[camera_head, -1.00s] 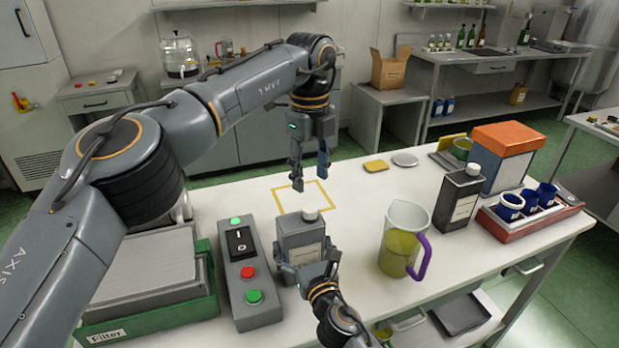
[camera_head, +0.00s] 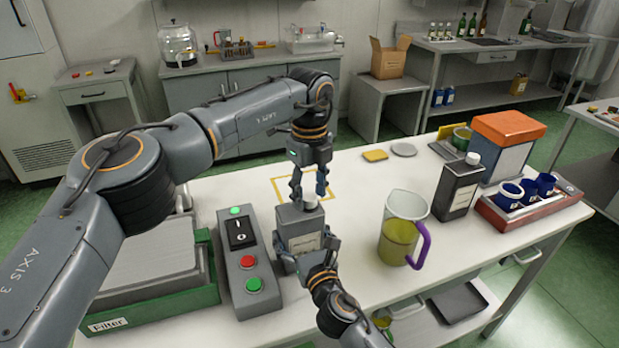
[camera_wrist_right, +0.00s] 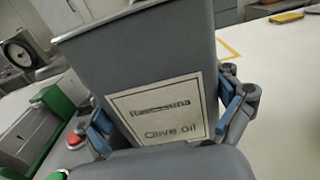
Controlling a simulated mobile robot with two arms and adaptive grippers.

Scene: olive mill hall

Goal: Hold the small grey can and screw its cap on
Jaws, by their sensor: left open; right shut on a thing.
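The small grey can (camera_head: 299,222) stands upright on the white table, with a white cap (camera_head: 309,201) on its top. My right gripper (camera_head: 304,255) is shut around the can's lower body from the front. The right wrist view shows the can (camera_wrist_right: 140,55) close up, its "Olive oil" label between the blue-padded fingers of my right gripper (camera_wrist_right: 165,125). My left gripper (camera_head: 309,193) is open and points down just above and behind the can, its fingers beside the cap. Whether they touch the cap, and how the cap sits, I cannot tell.
A control box (camera_head: 248,265) with buttons stands left of the can, beside a green filter crate (camera_head: 150,312). A jug of yellow-green oil (camera_head: 401,236) stands to the right, then a dark can (camera_head: 455,187) and a red tray (camera_head: 530,215) with blue cups.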

